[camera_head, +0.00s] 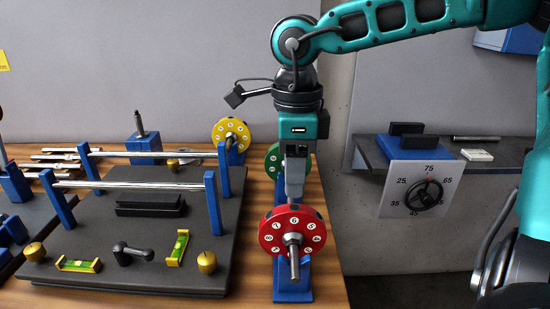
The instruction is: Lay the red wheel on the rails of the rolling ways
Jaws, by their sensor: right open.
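The red wheel (272,238), a disc with numbered white spots and a grey shaft through its middle, stands upright at a blue stand (293,297) on the wooden table. My right gripper (294,194) points straight down at the top of the red wheel, its jaws open. I cannot tell whether it touches the wheel, and its fingertips are partly hidden. The rolling ways, at the left, have two bare silver rails, a front rail (130,185) and a rear rail (150,155), on blue posts above a dark base plate (150,255). My left gripper is not in view.
A green wheel (272,158) stands behind the gripper, and a yellow wheel (231,132) stands farther back. Levels (178,248), brass knobs (206,262) and a black handle (132,253) occupy the plate's front. A dial panel (410,190) hangs at the right shelf (470,150).

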